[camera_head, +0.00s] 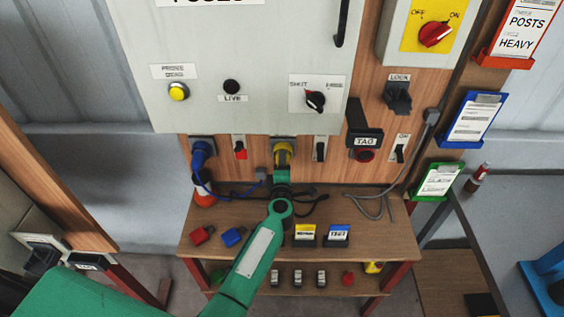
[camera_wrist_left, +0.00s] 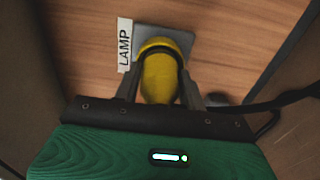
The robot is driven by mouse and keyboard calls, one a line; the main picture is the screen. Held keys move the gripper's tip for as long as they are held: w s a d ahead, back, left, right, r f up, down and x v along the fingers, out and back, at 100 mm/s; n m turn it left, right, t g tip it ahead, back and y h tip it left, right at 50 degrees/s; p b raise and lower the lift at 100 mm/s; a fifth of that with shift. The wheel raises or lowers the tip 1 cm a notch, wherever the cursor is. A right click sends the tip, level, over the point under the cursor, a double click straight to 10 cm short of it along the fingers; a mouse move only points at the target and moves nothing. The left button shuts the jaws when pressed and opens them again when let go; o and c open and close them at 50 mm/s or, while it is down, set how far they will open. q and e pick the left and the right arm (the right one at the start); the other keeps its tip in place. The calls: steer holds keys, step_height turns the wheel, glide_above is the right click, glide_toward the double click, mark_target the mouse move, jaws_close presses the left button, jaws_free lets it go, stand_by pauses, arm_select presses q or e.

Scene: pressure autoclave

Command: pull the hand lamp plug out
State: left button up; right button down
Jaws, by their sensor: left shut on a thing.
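The yellow hand lamp plug (camera_head: 283,157) sits at a socket on the wooden panel, below the grey cabinet. In the left wrist view the yellow plug (camera_wrist_left: 160,76) is close up, against a grey socket plate (camera_wrist_left: 184,42) beside a LAMP label (camera_wrist_left: 124,46). My left gripper (camera_wrist_left: 160,92) has one finger on each side of the plug and is shut on it. In the head view my green left arm reaches up to the plug, and the left gripper (camera_head: 282,174) covers its lower part. A dark cable shows at the right in the wrist view. My right gripper is not in view.
A blue plug (camera_head: 201,148) is in a socket to the left, with a red switch (camera_head: 240,150) between. A TAG box (camera_head: 365,141) is to the right. The shelf (camera_head: 230,213) below holds padlocks, small yellow and blue boxes and loose cables.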

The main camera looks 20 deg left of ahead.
arm_select(q)
steer(key=shift+c, duration=0.2)
steer(key=shift+s, duration=0.1)
steer(key=shift+p+v, duration=0.45)
steer(key=shift+v, duration=0.4)
steer(key=p+v, duration=0.1)
steer(key=v, duration=0.3)
steer(key=shift+s, duration=0.15)
